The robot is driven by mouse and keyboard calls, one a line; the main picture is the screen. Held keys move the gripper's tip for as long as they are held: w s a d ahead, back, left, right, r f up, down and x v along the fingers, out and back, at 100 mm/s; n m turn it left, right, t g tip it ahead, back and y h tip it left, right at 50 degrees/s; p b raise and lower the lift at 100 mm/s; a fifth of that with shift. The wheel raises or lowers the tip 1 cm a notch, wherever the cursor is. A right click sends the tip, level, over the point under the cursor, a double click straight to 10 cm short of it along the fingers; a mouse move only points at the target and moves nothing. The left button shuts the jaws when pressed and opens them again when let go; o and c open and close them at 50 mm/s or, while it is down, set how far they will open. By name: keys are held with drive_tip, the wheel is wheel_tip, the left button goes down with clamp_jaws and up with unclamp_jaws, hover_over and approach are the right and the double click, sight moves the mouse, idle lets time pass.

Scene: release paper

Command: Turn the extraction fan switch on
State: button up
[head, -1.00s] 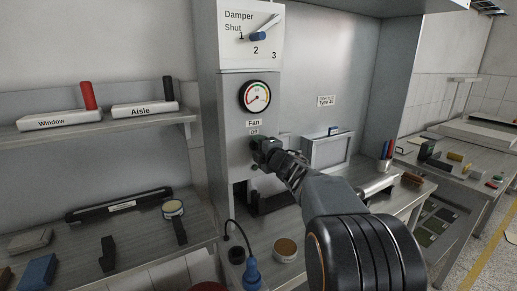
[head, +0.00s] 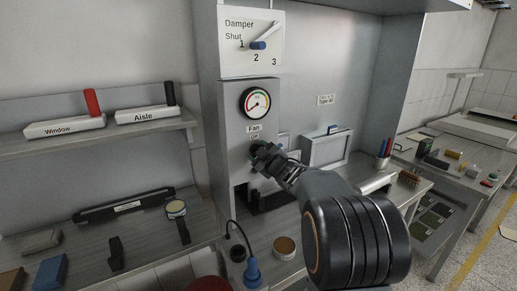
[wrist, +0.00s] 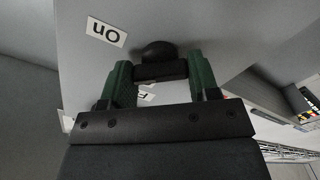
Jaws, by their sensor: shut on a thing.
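The fan switch, a dark knob (wrist: 155,52) with a black bar, is on the grey panel (head: 236,150) below the "Fan" label (head: 253,128) and the "Off" label (head: 255,136). My gripper (head: 262,150) is at the knob and hides it in the head view. In the wrist view, the green fingers of my gripper (wrist: 160,76) are on both sides of the black bar, shut on it. The "On" label (wrist: 105,32) lies to the left of the knob in the wrist view. Another label (wrist: 147,93) is partly hidden between the fingers.
A round gauge (head: 256,103) sits above the switch, and the damper lever (head: 262,42) higher up. A shelf at left holds the "Window" (head: 64,127) and "Aisle" (head: 147,116) boxes. A blue plug (head: 252,271) and a round tub (head: 285,247) stand on the bench below.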

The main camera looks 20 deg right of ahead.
drive_tip(key=shift+m+p, duration=1.95)
drive_tip(key=shift+m, duration=2.25)
drive_tip(key=o, duration=0.9)
drive_tip(key=s, duration=0.4)
drive_tip(key=s+d+b, duration=0.1)
drive_tip(key=s, duration=0.4)
drive_tip(key=s+b, duration=0.1)
drive_tip(key=s, duration=0.3)
drive_tip(key=shift+s+d, duration=0.3)
drive_tip(key=shift+s, duration=0.05)
